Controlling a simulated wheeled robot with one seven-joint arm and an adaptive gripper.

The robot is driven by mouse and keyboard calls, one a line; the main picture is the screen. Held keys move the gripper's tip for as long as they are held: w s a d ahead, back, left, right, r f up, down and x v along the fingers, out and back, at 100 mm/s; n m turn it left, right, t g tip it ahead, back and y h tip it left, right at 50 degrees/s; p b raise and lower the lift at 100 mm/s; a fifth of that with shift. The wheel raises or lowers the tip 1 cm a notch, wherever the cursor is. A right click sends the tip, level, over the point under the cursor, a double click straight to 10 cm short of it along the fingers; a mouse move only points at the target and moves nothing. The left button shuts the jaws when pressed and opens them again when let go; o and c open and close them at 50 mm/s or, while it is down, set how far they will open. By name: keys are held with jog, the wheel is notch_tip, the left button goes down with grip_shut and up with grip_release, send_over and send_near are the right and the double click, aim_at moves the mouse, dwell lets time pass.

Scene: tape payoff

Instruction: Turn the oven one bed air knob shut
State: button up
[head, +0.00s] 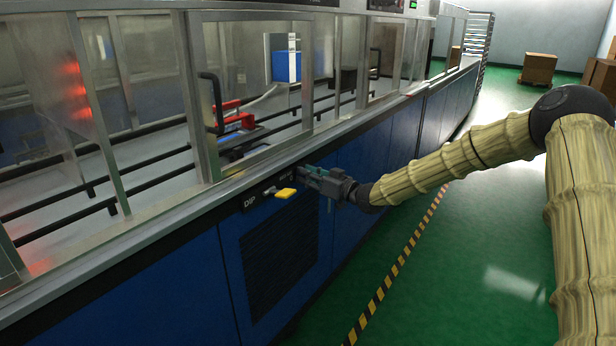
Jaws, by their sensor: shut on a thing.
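My gripper (308,173) is at the upper front edge of the blue machine, just below its grey rail. Its fingers point left toward the black control strip and are shut on a small part there, which I take to be the knob. The fingers hide that part, so its turn angle and any label cannot be read. A yellow handle (286,193) sticks out of the strip just left of and below my fingers, close to them.
The blue machine front (357,152) runs from lower left to far upper right, with glass panels (322,60) above. A red device (236,118) is inside behind a black door handle. The green floor (480,230) beside the yellow-black stripe (400,259) is clear. Boxes (538,67) stand far back.

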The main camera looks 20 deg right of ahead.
jog(key=shift+n, duration=0.3)
jog(key=shift+w+n+y+b, duration=0.1)
jog(key=shift+n+y+b, duration=0.4)
jog(key=shift+n+b, duration=5.65)
jog(key=n+p, duration=0.5)
jog(key=n, duration=0.1)
jog(key=shift+d, duration=0.1)
jog(key=o, duration=1.1)
jog(key=shift+f, duration=0.1)
jog(key=v, duration=1.2)
